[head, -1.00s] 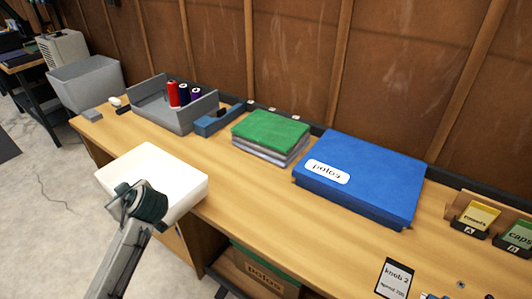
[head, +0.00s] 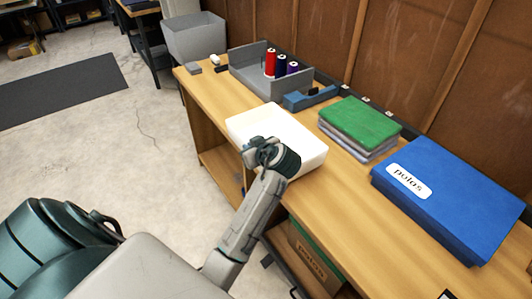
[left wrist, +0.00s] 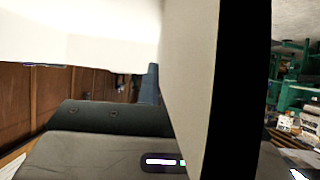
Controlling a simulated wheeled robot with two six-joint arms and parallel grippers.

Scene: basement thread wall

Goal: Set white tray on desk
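The white tray (head: 252,125) is a shallow block-like shape at the front edge of the wooden desk (head: 205,95), partly overhanging it. I cannot tell whether it rests on the top or hovers just above. My left gripper (head: 272,155) is at the tray's near side; my wrist hides its fingers in the head view. In the left wrist view, a bright white surface, likely the tray (left wrist: 80,30), fills the upper left, close to a pale slab with a black edge. The fingers' grip on it does not show clearly. My right gripper is out of view.
Behind the tray stands a grey open box (head: 245,80) with thread spools (head: 270,63). A blue tool (head: 310,97), a green-topped stack (head: 360,125) and a large blue box (head: 450,195) lie to the right. A grey bin (head: 195,38) stands beyond the desk's far left end.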

